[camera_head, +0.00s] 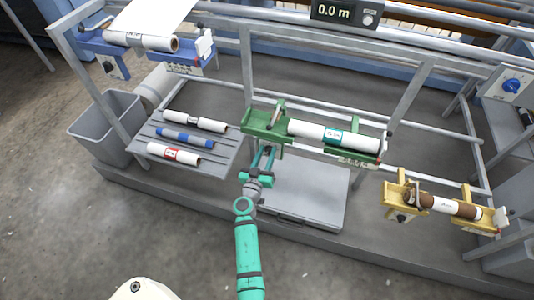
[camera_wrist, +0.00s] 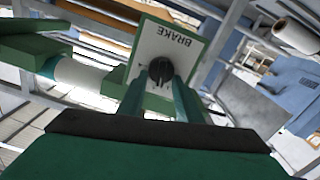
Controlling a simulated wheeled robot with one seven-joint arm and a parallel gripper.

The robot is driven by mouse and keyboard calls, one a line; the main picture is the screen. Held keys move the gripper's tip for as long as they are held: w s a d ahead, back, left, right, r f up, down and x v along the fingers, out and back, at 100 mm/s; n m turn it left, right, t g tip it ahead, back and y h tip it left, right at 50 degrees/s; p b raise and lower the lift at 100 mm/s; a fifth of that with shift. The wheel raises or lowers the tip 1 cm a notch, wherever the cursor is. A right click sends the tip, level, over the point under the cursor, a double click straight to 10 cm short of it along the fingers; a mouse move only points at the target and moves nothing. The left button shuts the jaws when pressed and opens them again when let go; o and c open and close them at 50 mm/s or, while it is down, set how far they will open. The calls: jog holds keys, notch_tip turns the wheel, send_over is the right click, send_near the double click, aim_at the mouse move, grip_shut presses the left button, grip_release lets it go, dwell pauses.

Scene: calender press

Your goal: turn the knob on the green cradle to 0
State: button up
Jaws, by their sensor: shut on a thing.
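The green cradle (camera_head: 264,131) holds a white roll (camera_head: 320,132) in the middle of the rack. In the wrist view, the white plate lettered BRAKE (camera_wrist: 183,47) is upside down on the cradle. The dark knob (camera_wrist: 160,71) is on this plate. My gripper (camera_head: 264,157) reaches up under the left end of the cradle. In the wrist view, my gripper (camera_wrist: 163,92) has its two teal fingers closed on the knob, one at each side. The number marks around the knob are too small or hidden to read.
A blue cradle (camera_head: 88,45) stands at the upper left and a yellow cradle (camera_head: 408,200) at the right. A shelf (camera_head: 215,165) with several rolls is left of my arm. A grey flat case (camera_head: 320,190) lies close to its right.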

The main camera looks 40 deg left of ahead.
jog(key=n, duration=0.3)
jog(key=shift+s+a+n, duration=0.1)
jog(key=shift+a+n, duration=0.1)
jog(key=shift+n, duration=0.2)
jog(key=n, duration=0.3)
jog(key=shift+a+f+n, duration=0.2)
jog(key=shift+f+n, duration=0.05)
jog(key=shift+n, duration=0.05)
jog(key=n, duration=0.5)
jog(key=shift+s+a+f+n, duration=0.1)
jog(key=shift+a+f+n, duration=0.05)
jog(key=shift+f+n, duration=0.2)
jog(key=shift+n, duration=0.35)
jog(key=o, duration=1)
jog(key=v, duration=1.1)
